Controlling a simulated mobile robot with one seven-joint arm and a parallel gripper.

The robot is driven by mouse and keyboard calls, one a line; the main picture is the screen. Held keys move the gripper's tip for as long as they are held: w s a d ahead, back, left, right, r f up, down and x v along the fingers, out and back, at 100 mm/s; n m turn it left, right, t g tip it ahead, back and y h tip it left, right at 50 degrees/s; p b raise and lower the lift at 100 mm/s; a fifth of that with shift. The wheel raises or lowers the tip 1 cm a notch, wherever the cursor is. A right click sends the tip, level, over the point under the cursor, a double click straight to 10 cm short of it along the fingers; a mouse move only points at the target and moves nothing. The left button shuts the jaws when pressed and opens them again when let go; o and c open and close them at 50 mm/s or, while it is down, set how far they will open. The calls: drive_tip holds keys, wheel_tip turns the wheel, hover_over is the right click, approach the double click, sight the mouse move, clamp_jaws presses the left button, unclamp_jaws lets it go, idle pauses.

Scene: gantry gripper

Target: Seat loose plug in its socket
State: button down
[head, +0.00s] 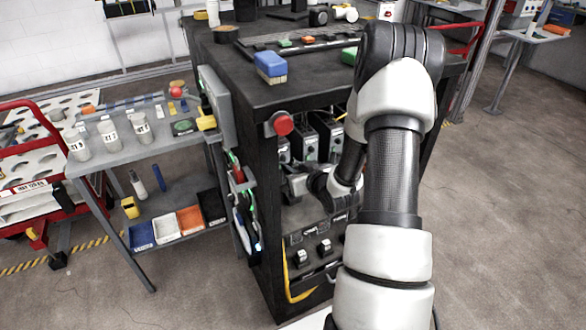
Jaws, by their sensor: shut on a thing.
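My arm reaches over and down into the open front of a black cabinet (265,190). My gripper (291,185) shows small and partly, inside the cabinet at the left end of my wrist. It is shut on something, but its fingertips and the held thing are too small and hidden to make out. Below it is a dark sloped panel (313,262) with small pale-and-black fittings (324,246) that look like plugs or switches. I cannot tell which part is the loose plug or its socket. My forearm hides the right part of the panel.
Black and grey modules (306,137) stand in a row behind my wrist. A red button (283,124) juts from the cabinet's front left corner. A yellow cable (292,284) hangs below the panel. A grey shelf table (112,150) stands left.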

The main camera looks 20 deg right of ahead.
drive_tip(key=shift+f+b, duration=2.65)
drive_tip(key=shift+f, duration=0.3)
drive_tip(key=shift+b, duration=0.6)
drive_tip(key=shift+f+b, duration=1.55)
drive_tip(key=shift+b, duration=0.05)
drive_tip(key=c, duration=1.5)
unclamp_jaws()
drive_tip(key=shift+o, duration=0.2)
